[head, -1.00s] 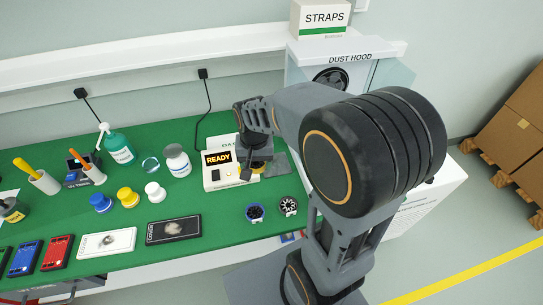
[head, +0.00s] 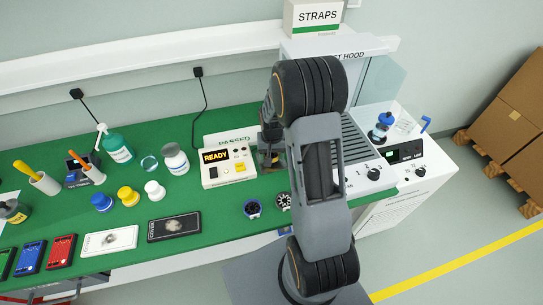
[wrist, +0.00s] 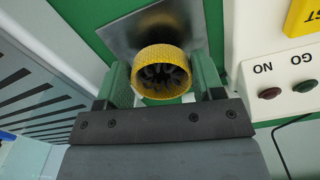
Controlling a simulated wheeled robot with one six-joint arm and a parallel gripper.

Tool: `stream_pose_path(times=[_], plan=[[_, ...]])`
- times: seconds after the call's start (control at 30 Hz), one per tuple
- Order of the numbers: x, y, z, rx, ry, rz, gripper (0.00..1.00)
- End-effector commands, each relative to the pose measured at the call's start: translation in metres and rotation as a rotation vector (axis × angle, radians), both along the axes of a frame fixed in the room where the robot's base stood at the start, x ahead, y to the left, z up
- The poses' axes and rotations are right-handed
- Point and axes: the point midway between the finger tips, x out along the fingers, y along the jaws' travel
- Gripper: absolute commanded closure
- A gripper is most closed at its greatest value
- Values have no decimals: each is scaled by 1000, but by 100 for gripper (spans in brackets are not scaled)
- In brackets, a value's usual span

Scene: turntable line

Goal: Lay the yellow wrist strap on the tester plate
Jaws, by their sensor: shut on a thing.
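The yellow wrist strap (wrist: 161,72) is a ring with a dark inside. In the wrist view it sits between the green fingers of my gripper (wrist: 163,82), which is shut on it. The grey metal tester plate (wrist: 140,28) lies beyond the strap, partly hidden by it. I cannot tell whether the strap touches the plate. In the head view my gripper (head: 270,155) is at the right side of the tester (head: 214,180), whose display reads READY. The strap and most of the plate are hidden there by my arm.
The dust hood unit (head: 366,160) stands close to the right. Two small round items (head: 253,209) lie in front of the tester.

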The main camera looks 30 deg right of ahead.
Motion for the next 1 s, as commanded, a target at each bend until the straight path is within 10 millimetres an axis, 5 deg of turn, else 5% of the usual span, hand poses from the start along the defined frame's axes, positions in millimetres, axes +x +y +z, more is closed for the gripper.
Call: stream_pose_path(times=[0.6, 0.63, 0.9, 1.0], plan=[[0, 0, -21, 0, -1, 1, 65], [0, 0, -21, 0, -1, 1, 37], [0, 0, -20, 0, -1, 0, 13], [0, 0, -20, 0, -1, 0, 13]])
